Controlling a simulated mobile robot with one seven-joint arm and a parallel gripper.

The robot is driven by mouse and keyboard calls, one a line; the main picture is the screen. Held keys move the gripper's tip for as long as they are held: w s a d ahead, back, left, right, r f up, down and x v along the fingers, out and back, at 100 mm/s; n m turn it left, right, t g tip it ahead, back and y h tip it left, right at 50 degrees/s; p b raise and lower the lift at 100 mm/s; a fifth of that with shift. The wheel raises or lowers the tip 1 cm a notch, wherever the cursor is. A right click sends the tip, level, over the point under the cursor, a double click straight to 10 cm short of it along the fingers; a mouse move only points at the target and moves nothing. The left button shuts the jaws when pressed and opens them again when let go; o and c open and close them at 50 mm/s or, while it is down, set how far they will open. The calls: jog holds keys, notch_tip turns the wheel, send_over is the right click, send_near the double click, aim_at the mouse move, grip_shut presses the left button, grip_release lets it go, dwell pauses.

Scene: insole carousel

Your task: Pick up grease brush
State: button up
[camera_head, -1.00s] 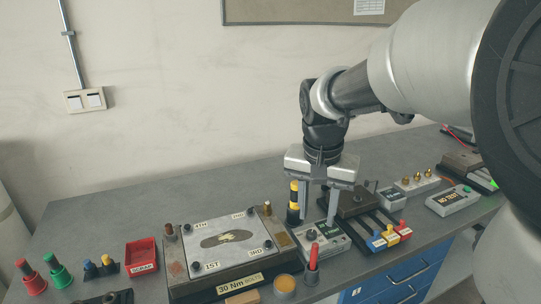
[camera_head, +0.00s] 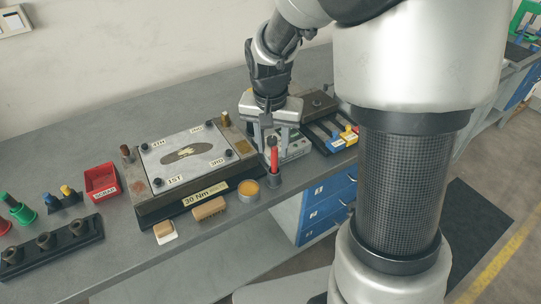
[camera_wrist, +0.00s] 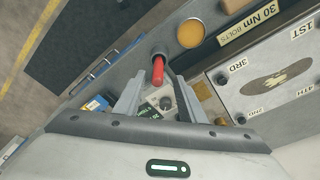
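The grease brush (camera_head: 274,158), as I take it, is a slim red-handled tool standing upright in a small grey cup (camera_head: 273,180) at the front edge of the bench. In the wrist view the red handle (camera_wrist: 158,70) points up toward my gripper (camera_wrist: 157,103), between and a little beyond the two fingers. My gripper (camera_head: 270,138) is open and empty, fingers pointing down. In the head view it is above and close behind the brush. I see no contact. The bristle end is hidden in the cup.
A grease tin (camera_head: 248,188) stands just left of the cup. The torque plate (camera_head: 190,155) lies further left, with a wooden block (camera_head: 209,208) before it. A grey tester box (camera_head: 292,145) is behind the brush. Blue and yellow blocks (camera_head: 335,144) sit right.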

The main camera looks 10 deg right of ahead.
aim_at(275, 158)
jog(key=f, duration=0.5)
jog(key=shift+w+d+f+b, duration=0.1)
jog(key=shift+w+d+b, duration=0.05)
jog(key=shift+d+b, duration=0.15)
grip_shut()
